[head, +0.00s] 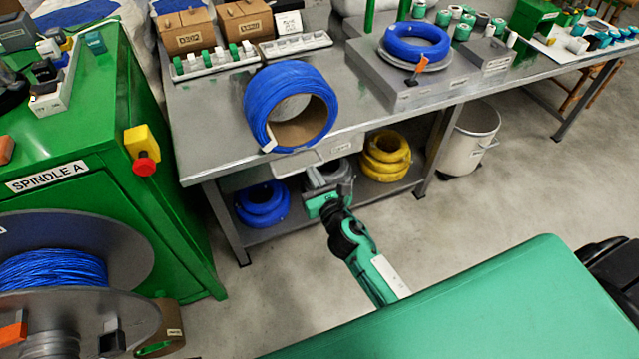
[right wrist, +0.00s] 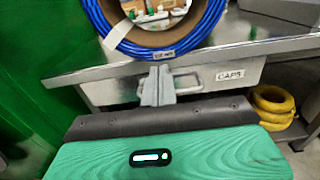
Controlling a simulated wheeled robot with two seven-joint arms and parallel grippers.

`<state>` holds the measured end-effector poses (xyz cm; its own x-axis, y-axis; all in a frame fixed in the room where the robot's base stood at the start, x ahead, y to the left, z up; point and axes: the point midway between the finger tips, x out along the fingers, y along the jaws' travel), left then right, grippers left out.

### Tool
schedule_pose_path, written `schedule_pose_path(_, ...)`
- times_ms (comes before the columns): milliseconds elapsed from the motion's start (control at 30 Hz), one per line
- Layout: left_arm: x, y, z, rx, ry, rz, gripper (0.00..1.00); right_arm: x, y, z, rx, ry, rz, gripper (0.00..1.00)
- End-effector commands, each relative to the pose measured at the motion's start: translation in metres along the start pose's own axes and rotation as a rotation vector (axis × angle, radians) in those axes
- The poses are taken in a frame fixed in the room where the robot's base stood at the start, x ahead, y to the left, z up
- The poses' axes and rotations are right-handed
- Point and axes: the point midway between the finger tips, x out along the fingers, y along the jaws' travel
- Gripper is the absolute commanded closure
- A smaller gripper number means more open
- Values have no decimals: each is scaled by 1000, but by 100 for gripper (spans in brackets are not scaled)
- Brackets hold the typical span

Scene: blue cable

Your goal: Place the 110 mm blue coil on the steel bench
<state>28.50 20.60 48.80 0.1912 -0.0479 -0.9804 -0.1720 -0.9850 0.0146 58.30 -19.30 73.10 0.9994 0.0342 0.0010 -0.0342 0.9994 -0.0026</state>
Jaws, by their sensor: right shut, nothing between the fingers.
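A large blue coil (head: 262,112) with a brown cardboard core stands on edge on the steel bench (head: 215,135), near its front edge. In the right wrist view the coil (right wrist: 110,28) shows its lower part and a small label I cannot read. Another blue coil (head: 393,45) lies flat on a grey plate on the bench. Blue coils (head: 262,207) also lie on the shelf below. My right gripper (head: 318,172) is in front of the bench, below the upright coil. Its fingers (right wrist: 162,82) are shut and empty, apart from the coil. My left gripper is out of view.
A drawer marked CAPS (right wrist: 230,76) hangs under the bench edge. Yellow coils (head: 386,155) lie on the lower shelf. Trays of caps (head: 210,62) and cardboard boxes (head: 186,32) stand behind the upright coil. The green Spindle A cabinet (head: 95,130) is at left, and a bin (head: 470,140) is at right.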

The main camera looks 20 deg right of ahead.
Motion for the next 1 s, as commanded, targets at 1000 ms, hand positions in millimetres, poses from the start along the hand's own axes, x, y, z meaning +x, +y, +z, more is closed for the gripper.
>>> schedule_pose_path(1000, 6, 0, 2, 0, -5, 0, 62, 81, 0, -1, 2, 1, 0, 100)
